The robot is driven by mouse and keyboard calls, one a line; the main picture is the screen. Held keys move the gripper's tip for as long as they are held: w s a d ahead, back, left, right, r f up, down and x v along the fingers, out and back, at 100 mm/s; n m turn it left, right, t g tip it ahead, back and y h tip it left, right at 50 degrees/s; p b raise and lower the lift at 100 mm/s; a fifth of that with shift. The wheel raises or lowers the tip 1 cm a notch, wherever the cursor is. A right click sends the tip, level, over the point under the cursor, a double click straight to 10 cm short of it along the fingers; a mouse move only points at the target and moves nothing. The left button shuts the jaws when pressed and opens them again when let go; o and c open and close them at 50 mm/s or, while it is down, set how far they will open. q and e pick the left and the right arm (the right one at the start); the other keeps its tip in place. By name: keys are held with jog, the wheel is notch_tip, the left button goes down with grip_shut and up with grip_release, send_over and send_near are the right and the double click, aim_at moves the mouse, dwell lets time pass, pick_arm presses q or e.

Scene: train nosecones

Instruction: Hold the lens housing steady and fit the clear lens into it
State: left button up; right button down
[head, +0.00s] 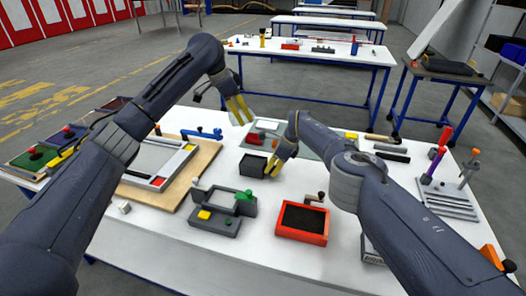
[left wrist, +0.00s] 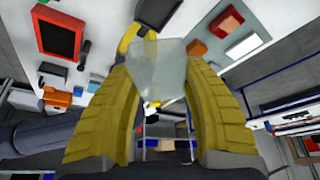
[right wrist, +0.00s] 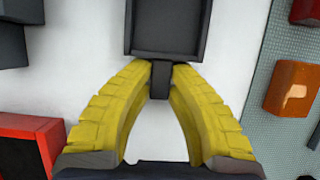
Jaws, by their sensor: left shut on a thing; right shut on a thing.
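The lens housing is a dark open-topped box (head: 251,166) near the middle of the table, and it fills the top of the right wrist view (right wrist: 166,27). My right gripper (head: 273,166) is shut on the short dark tab (right wrist: 160,80) at the near end of the housing. The clear lens is a pale see-through plate (left wrist: 158,70) in the left wrist view. My left gripper (head: 243,118) is shut on the lens and holds it above the table, behind the housing and apart from it. The lens is hard to make out in the head view.
A red tray with a dark filling (head: 302,222) and a grey fixture with green and yellow parts (head: 222,210) stand in front. A framed panel on a wooden board (head: 160,165) is at left. A stand with upright tools (head: 445,195) is at right. White table shows around the housing.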

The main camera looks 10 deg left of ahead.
aim_at(256, 163)
pick_arm(q)
jog(key=d+f+m+g, duration=0.1)
jog(key=f+m, duration=0.1)
jog(key=f, duration=0.4)
jog(key=w+d+f+m+g, duration=0.1)
jog(key=f+m, duration=0.2)
jog(key=f, duration=0.3)
jog(key=w+d+f+m+g, duration=0.1)
jog(key=f+m, duration=0.1)
jog(key=f, duration=0.4)
jog(key=shift+f+m+h, duration=0.4)
jog(key=shift+f, duration=0.25)
